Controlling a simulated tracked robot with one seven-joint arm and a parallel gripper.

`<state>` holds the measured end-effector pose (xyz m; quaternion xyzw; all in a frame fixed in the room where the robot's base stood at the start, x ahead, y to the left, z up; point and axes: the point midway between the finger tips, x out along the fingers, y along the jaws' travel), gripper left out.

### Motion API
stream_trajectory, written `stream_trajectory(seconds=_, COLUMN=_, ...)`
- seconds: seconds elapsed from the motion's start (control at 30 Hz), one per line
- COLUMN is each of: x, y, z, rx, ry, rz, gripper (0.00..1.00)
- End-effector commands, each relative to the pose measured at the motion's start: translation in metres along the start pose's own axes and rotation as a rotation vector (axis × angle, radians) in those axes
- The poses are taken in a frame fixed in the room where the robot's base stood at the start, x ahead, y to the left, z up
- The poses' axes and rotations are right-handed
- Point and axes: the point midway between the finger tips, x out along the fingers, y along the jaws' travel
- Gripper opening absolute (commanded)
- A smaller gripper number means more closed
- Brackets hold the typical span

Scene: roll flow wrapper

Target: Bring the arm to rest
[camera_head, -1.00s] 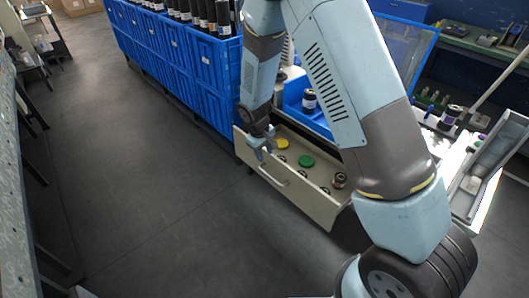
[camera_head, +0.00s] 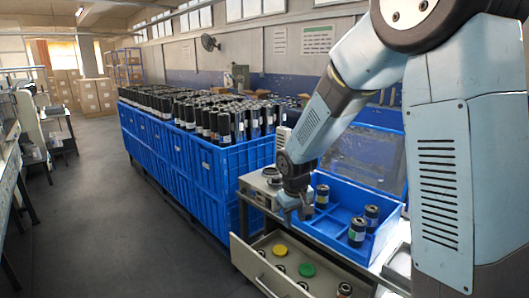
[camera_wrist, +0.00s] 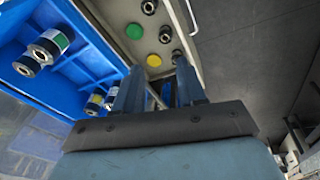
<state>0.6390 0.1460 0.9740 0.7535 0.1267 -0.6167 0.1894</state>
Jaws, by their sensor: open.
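My arm reaches in from the right in the head view, with its upper links large in front of the scene. My gripper (camera_head: 296,212) points down above the back edge of the open drawer, beside the blue tray. In the wrist view my gripper (camera_wrist: 160,85) has its two fingers apart, with nothing seen between them. The open drawer (camera_head: 252,272) holds a yellow disc (camera_head: 280,250), a green disc (camera_head: 307,269) and several small dark cylindrical parts.
The blue tray (camera_head: 333,236) with an upright clear lid holds several dark rolls (camera_head: 357,231). Blue crates (camera_head: 200,187) full of dark rolls stand to the left. A fan (camera_head: 209,42) hangs on the back wall. The floor (camera_head: 110,215) at left is clear.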

Motion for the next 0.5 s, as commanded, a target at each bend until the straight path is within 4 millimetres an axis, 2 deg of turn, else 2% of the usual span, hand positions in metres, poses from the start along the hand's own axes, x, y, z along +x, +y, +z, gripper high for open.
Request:
stream_trajectory(seconds=0.03, x=-0.016, y=0.008, z=0.006, rx=0.023, ry=0.016, rz=-0.001, gripper=0.4)
stream_trajectory(seconds=0.2, x=-0.06, y=0.028, z=0.03, rx=0.091, ry=0.051, rz=-0.005, gripper=0.4)
stream_trajectory(seconds=0.5, x=-0.13, y=0.053, z=0.082, rx=0.204, ry=0.114, rz=-0.008, gripper=0.4)
